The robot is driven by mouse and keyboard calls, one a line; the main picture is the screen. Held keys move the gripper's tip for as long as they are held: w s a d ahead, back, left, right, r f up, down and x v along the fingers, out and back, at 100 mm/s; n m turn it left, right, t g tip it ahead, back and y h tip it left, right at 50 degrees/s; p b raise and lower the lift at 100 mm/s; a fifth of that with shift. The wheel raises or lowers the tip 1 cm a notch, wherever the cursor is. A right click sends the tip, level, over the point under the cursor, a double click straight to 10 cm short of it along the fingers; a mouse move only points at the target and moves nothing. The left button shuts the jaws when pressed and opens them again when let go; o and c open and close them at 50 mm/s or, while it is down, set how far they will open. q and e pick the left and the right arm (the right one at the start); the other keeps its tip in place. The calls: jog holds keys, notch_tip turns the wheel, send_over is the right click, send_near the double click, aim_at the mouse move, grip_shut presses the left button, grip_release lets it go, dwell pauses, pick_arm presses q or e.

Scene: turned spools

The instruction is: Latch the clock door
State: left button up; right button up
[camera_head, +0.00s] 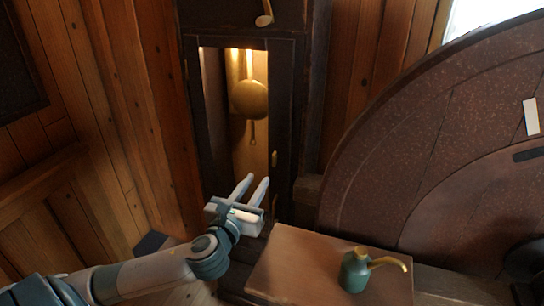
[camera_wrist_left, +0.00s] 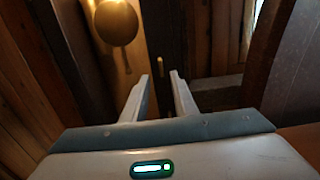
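The tall dark clock case stands at the back centre of the head view. Its framed door (camera_head: 284,110) has a tall opening that shows a brass pendulum (camera_head: 249,98); the pendulum also shows in the left wrist view (camera_wrist_left: 116,22). The door looks shut or nearly shut; I cannot tell whether it is flush. A small brass piece, perhaps the latch (camera_head: 274,159), sits on the door's right side and shows between my fingers in the left wrist view (camera_wrist_left: 160,66). My left gripper (camera_head: 257,180) is open and empty, in front of the lower door. My right gripper is out of view.
A wooden bench top (camera_head: 290,262) lies to the right of my left forearm, with a green oil can (camera_head: 354,272) with a brass spout on it. A large brown round wheel or stone (camera_head: 400,170) fills the right side. Plank walls stand at the left.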

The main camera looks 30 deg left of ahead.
aim_at(273, 156)
pick_arm(q)
jog(key=p+x, duration=0.3)
jog(key=x, duration=1)
jog(key=shift+d, duration=0.1)
grip_shut()
